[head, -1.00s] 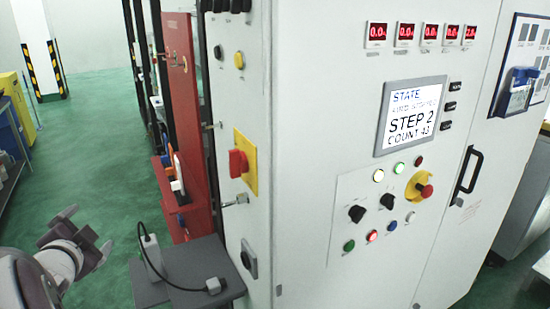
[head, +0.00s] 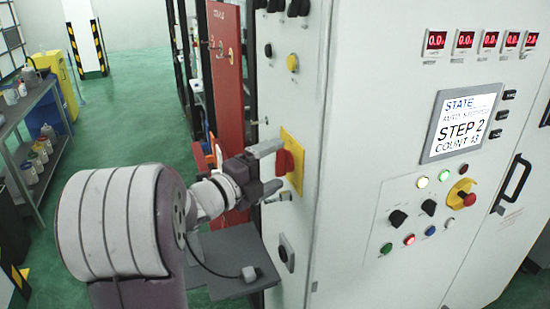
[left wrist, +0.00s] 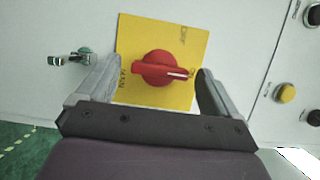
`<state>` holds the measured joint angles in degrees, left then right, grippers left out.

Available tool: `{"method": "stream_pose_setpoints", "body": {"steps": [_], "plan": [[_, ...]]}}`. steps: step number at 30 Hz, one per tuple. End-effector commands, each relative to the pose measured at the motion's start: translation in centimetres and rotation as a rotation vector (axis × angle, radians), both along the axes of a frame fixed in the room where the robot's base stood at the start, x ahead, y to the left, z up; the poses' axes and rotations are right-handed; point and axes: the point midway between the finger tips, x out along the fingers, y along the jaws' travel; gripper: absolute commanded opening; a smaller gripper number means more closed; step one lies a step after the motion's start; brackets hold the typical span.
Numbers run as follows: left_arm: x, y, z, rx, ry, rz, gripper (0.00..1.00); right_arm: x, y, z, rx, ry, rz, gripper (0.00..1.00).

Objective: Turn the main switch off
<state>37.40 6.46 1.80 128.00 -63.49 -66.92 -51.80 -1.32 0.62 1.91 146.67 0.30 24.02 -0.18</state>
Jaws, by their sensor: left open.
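The main switch is a red rotary knob (head: 285,162) on a yellow plate (head: 293,142) on the left side face of the grey-white cabinet. In the left wrist view the red knob (left wrist: 150,69) sits in the middle of the yellow plate (left wrist: 138,32), its white pointer line toward the picture's right. My left gripper (head: 275,167) is open at the switch. In the left wrist view its fingers (left wrist: 158,68) stand on either side of the knob, with gaps visible. I cannot tell how deep the fingertips reach. My right gripper is not in view.
The cabinet front (head: 395,130) has a screen (head: 461,122), lamps, knobs and a red stop button (head: 468,199). A small grey shelf (head: 228,262) with a cabled device is below my left arm. A metal latch (left wrist: 70,58) is beside the plate. A red panel (head: 226,80) stands behind.

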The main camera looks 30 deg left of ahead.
Motion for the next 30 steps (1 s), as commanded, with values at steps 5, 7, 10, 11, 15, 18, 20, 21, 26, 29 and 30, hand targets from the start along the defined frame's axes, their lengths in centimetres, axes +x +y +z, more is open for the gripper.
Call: {"method": "stream_pose_setpoints", "body": {"steps": [5, 7, 10, 11, 15, 18, 20, 21, 26, 29, 30], "plan": [[1.0, -0.3, 0.0, 0.0, 0.001, 0.0, 0.94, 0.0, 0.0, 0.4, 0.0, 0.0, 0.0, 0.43], [1.0, -0.4, -0.1, 0.0, 0.001, 0.001, 0.94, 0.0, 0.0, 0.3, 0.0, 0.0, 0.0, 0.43], [1.0, -0.3, -0.1, 0.0, 0.001, 0.001, 0.94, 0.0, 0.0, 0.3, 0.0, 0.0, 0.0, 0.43], [1.0, -0.3, -0.1, 0.0, 0.001, 0.001, 0.94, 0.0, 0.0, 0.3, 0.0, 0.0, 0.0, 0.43], [1.0, -0.3, -0.1, 0.0, 0.001, 0.001, 0.61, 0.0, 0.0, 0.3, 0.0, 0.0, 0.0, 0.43], [1.0, -0.3, -0.1, 0.0, 0.001, 0.001, 0.37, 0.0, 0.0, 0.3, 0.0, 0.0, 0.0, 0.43], [1.0, -0.3, -0.1, 0.0, 0.001, 0.001, 0.37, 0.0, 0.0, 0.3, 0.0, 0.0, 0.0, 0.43], [1.0, -0.3, -0.1, 0.0, 0.002, 0.001, 0.38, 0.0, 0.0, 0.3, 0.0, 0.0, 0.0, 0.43], [1.0, -0.3, 0.0, -0.016, 0.016, 0.001, 0.38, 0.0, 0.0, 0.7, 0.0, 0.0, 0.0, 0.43], [1.0, -0.3, 0.2, -0.041, 0.038, 0.0, 0.38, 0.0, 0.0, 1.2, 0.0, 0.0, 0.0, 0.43], [1.0, -0.3, 0.3, -0.055, 0.051, 0.0, 0.38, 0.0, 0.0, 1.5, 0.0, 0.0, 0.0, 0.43]]}}
